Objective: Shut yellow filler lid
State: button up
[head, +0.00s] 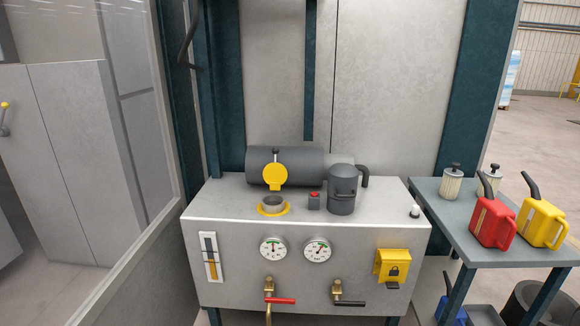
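The yellow filler lid (275,178) stands raised, roughly upright, behind the filler neck on top of the grey metal cabinet (225,203). A small dark knob or stem shows at the lid's upper edge. The filler neck (273,203) is a short grey open tube with a yellow ring around its base. Its mouth is uncovered. My gripper is not in view.
A dark horizontal cylinder (310,166) lies close behind the lid. A small red button (314,196) and a dark upright canister (342,190) stand right of the neck. A side table (450,217) holds red (492,222) and yellow (540,222) cans. A glazed panel (120,120) borders the left.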

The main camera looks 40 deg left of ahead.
aim_at(274, 174)
jog(key=u, duration=1.5)
